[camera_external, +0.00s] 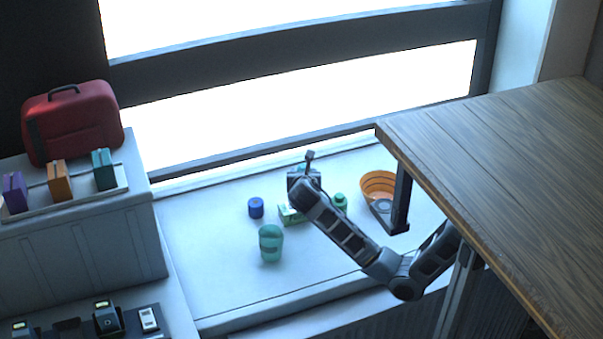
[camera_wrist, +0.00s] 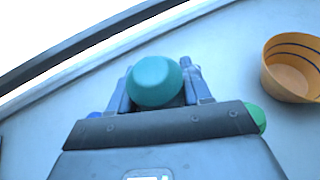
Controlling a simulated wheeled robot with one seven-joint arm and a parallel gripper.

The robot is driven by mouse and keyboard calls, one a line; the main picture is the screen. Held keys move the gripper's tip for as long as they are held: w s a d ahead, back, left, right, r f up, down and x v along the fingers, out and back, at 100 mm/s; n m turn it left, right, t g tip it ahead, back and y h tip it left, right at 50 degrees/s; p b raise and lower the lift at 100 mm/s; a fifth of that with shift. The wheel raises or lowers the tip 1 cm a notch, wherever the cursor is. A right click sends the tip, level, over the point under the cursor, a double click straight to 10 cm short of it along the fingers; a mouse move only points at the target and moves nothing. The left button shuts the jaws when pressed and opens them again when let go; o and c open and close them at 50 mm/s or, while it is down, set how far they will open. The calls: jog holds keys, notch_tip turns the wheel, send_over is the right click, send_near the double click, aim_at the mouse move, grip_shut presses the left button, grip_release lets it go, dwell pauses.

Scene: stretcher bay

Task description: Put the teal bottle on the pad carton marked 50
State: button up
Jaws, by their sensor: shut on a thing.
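My gripper (camera_external: 303,180) is shut on the teal bottle (camera_wrist: 156,82). In the wrist view the bottle's rounded top shows between the two fingers. In the external view my gripper and wrist hide most or all of the bottle. A green and pale carton (camera_external: 290,215) lies on the white counter just below and left of my gripper in that view. Its marking is too small to read, and my arm covers part of it. I cannot tell whether the bottle touches the carton.
A translucent teal cup (camera_external: 270,246) stands in front. A blue item (camera_external: 256,208) is left of the carton. A green item (camera_external: 340,202) and an orange bowl (camera_external: 378,188) are to the right. A wooden tabletop (camera_external: 490,150) overhangs the right side. The counter's left part is clear.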

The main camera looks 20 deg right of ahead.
jog(key=a, duration=0.1)
jog(key=a+f, duration=0.1)
jog(key=shift+w+a+f, duration=0.3)
jog(key=shift+a+f, duration=0.05)
jog(key=shift+a, duration=0.05)
jog(key=shift+f, duration=2.05)
jog(key=shift+f, duration=0.1)
jog(key=o, duration=1.1)
jog(key=shift+s+a+r, duration=0.15)
jog(key=shift+s+r, duration=0.1)
jog(key=shift+s, duration=0.05)
jog(key=v, duration=1.1)
jog(key=shift+s+a, duration=0.1)
